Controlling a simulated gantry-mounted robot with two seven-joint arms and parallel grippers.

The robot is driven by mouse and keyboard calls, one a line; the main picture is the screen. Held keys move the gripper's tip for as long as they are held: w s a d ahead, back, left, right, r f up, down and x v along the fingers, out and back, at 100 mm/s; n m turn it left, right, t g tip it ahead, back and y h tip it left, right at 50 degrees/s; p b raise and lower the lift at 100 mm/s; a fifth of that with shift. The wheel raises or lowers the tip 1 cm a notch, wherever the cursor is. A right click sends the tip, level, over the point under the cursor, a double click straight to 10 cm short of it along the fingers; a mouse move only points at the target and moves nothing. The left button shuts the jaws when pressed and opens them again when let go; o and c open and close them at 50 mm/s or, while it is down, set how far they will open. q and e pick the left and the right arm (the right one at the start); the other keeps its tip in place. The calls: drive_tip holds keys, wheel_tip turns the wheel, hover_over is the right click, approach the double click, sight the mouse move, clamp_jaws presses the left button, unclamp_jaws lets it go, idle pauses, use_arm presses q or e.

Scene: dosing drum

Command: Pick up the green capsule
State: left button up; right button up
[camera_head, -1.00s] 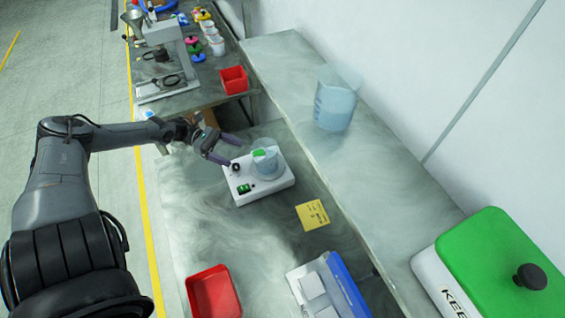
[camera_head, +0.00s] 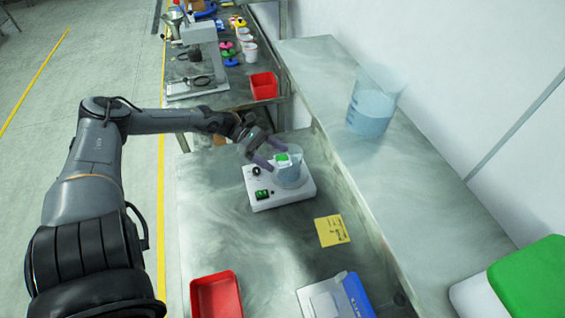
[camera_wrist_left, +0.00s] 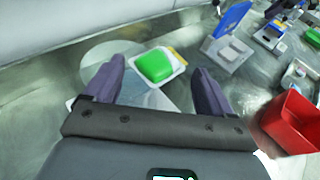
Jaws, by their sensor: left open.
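The green capsule (camera_head: 282,158) shows at the mouth of the clear beaker (camera_head: 292,176), which stands on a white stirrer plate (camera_head: 290,197). In the left wrist view the capsule (camera_wrist_left: 155,65) has a pale base or rim and lies between the fingertips, with gaps on both sides. My left gripper (camera_head: 271,153) is open, its purple fingers reaching to the beaker's upper left rim. The left wrist view shows both fingers (camera_wrist_left: 157,75) apart and empty. I cannot tell whether a finger touches the beaker. My right gripper is out of view.
A larger beaker of bluish liquid (camera_head: 372,105) stands on the raised shelf at right. A yellow note (camera_head: 332,230), a red tray (camera_head: 216,297) and a blue-and-white device (camera_head: 335,298) lie nearer. Bench left of the stirrer is clear.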

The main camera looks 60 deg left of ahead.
sight(279, 158)
use_arm(q)
drive_tip(key=shift+b+x, duration=0.55)
drive_tip(key=shift+x, duration=1.3)
drive_tip(key=shift+w+a, duration=0.1)
drive_tip(key=c, duration=1.2)
drive_tip(key=shift+r, duration=0.1)
